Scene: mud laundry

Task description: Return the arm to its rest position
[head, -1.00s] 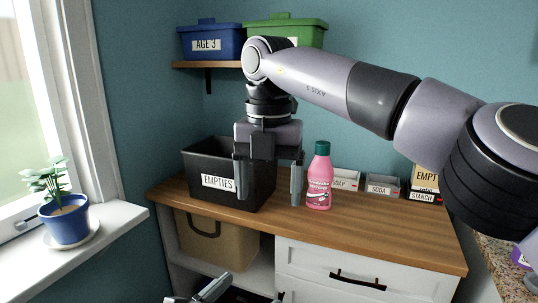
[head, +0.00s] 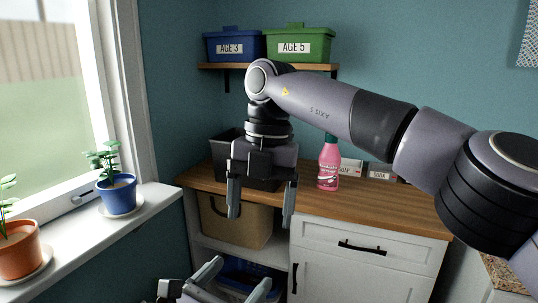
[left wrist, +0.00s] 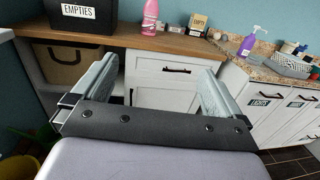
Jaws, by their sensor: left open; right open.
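My right arm crosses the head view from the right edge. Its gripper (head: 261,203) points down with both fingers apart and empty, in front of the counter (head: 391,206) and the black EMPTIES bin. My left gripper (head: 238,283) is low at the bottom of the head view, fingers apart and empty. In the left wrist view its two fingers (left wrist: 157,88) frame the white cabinet front with nothing between them. The pink bottle (head: 328,164) stands upright on the counter, right of the right gripper, and shows in the left wrist view (left wrist: 150,17).
The black bin (head: 226,152) is partly hidden behind my right gripper. A brown basket (head: 236,221) sits on the shelf below. Potted plants (head: 116,194) stand on the windowsill at left. Blue and green bins (head: 299,45) sit on the wall shelf. Air before the cabinet (head: 350,262) is clear.

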